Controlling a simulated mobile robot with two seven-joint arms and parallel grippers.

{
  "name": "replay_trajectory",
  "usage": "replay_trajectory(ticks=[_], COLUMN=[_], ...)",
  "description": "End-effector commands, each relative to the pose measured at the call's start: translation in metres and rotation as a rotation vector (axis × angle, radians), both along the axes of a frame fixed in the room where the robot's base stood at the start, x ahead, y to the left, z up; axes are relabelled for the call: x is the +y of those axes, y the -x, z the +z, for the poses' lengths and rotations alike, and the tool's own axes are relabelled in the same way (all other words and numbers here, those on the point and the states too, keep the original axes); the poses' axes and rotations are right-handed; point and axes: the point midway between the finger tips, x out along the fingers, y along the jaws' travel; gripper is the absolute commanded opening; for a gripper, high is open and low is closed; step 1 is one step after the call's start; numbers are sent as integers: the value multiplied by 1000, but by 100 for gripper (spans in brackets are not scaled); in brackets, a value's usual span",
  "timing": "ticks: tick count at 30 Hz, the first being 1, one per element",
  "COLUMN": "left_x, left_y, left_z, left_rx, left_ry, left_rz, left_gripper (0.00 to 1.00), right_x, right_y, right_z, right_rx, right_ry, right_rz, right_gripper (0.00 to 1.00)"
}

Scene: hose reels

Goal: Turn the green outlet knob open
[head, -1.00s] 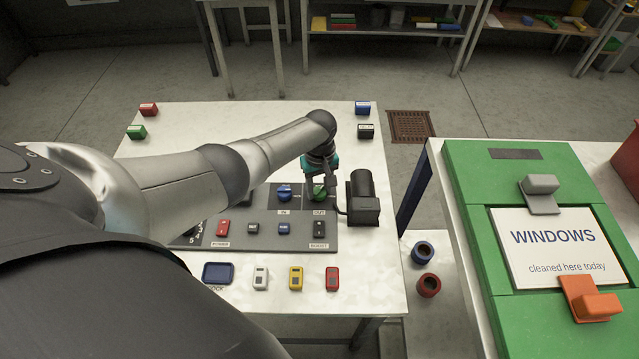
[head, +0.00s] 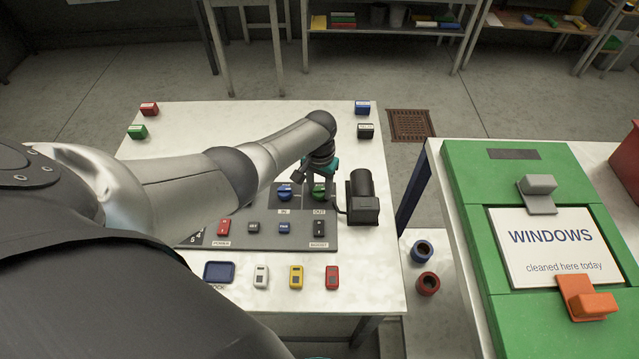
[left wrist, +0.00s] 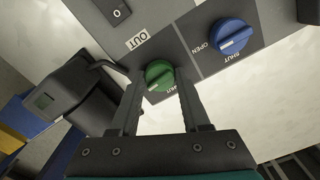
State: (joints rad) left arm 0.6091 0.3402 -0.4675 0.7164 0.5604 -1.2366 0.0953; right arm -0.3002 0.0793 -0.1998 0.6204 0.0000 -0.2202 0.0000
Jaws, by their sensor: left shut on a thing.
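The green outlet knob (head: 319,190) sits on the grey panel (head: 345,240) above the "OUT" label, beside a black box-shaped device. In the left wrist view the green knob (left wrist: 158,75) lies between the two fingers of my left gripper (left wrist: 160,84), which is shut on it. In the head view my left gripper (head: 315,182) reaches down over the knob from above and partly covers it. A "SHUT" label shows beside the knob in the wrist view; a finger hides part of its surroundings. My right gripper is not in view.
The blue inlet knob (head: 285,192) is just left of the green one, near my gripper. The black device (head: 362,197) stands close on the right. Several small switches and coloured blocks lie nearer. A green case (head: 470,200) is on the right-hand table.

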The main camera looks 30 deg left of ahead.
Motion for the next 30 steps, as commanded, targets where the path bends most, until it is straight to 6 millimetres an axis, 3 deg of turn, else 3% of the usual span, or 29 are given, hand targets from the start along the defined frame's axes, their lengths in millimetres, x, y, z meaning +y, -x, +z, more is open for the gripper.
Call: replay_trajectory(ticks=[9,24,25,30], left_x=[0,0,0,0], left_y=[0,-1,-1,-1], left_z=[0,1,1,0], left_rx=[0,-1,-1,-1], left_ry=[2,1,1,0], left_rz=[-104,-122,-122,-121], left_gripper=[0,0,49,68], right_x=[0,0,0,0], right_y=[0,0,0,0], right_z=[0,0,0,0], right_rx=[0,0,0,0], right_ry=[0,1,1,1], right_rz=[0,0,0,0], right_gripper=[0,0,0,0])
